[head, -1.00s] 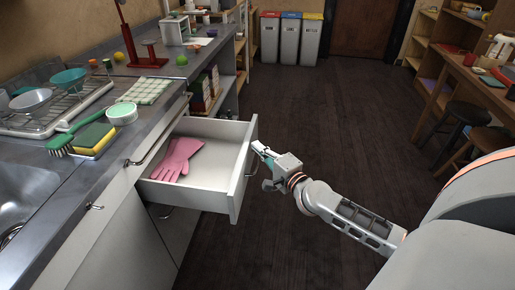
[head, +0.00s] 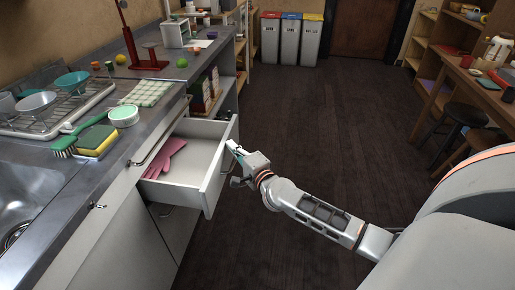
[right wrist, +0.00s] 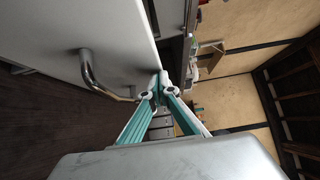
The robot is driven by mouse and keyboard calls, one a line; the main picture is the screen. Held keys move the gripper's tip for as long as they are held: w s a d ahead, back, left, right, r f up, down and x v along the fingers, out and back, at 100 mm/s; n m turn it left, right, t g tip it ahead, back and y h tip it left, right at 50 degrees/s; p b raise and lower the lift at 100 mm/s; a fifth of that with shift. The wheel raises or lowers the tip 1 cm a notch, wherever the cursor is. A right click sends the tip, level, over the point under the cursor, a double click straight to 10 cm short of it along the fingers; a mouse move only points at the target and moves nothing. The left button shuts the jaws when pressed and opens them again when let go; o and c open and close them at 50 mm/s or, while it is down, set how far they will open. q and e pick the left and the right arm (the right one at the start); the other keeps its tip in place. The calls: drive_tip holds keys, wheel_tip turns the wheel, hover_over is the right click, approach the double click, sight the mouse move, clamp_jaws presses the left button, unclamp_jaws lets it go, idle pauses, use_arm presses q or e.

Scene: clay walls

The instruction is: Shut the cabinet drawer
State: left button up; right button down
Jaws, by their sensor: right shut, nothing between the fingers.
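The white cabinet drawer (head: 190,172) is partly open under the grey counter in the head view. Pink gloves (head: 164,160) lie inside it. My right gripper (head: 232,148) is at the outer face of the drawer front, near its far end, shut with nothing in it. In the right wrist view the shut fingertips (right wrist: 162,82) are close to the drawer front (right wrist: 105,35), beside its metal bar handle (right wrist: 95,78). Whether they touch the front is hard to tell. My left gripper is not in view.
The counter (head: 60,180) holds a dish rack (head: 62,108), a green brush (head: 85,130), a sponge (head: 96,140) and a round tub (head: 124,115). Open shelves (head: 208,92) stand beyond the drawer. The dark floor (head: 310,100) to the right is clear. Stools (head: 465,118) stand far right.

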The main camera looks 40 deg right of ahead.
use_arm(q)
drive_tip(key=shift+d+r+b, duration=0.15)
drive_tip(key=shift+b, duration=0.2)
use_arm(e)
drive_tip(key=w+a, duration=1.1)
drive_tip(key=w, duration=0.2)
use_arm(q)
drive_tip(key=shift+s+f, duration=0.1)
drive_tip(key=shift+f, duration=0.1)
